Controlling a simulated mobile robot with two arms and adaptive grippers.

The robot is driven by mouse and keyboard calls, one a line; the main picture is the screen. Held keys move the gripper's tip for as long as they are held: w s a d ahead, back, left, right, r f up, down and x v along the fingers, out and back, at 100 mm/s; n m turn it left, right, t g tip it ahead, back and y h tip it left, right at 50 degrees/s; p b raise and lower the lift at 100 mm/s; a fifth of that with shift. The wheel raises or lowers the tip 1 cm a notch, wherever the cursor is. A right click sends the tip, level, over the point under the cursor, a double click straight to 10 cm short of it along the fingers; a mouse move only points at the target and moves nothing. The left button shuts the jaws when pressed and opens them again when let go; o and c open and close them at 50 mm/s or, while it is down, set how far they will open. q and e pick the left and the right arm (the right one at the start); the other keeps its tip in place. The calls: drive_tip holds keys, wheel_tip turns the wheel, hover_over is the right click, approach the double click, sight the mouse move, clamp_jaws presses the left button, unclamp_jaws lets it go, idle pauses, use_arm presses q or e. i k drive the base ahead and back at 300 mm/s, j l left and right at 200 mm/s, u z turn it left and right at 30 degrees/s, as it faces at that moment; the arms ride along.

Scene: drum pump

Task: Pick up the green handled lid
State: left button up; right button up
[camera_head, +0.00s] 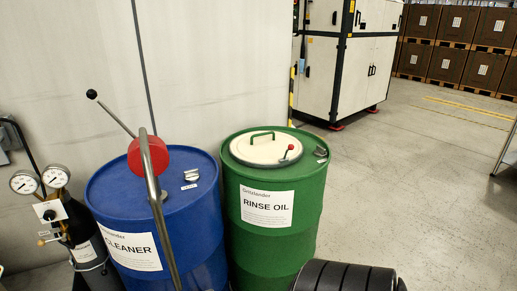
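The round white lid (265,152) lies flat on top of the green drum (297,225). A green bar handle (262,134) arches over the lid's back part. A small lever with a red knob (290,148) stands at the lid's front right. The drum carries a white label reading RINSE OIL (266,208). Neither my left nor my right gripper shows in the head view.
Left of the green drum stands a blue drum (205,232) with a red hand pump (155,158) and a lever. A dark cylinder with gauges (40,183) is further left. A wall stands behind. Open floor (400,180) lies to the right.

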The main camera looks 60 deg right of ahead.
sight(258, 150)
drive_tip(key=z, duration=2.1)
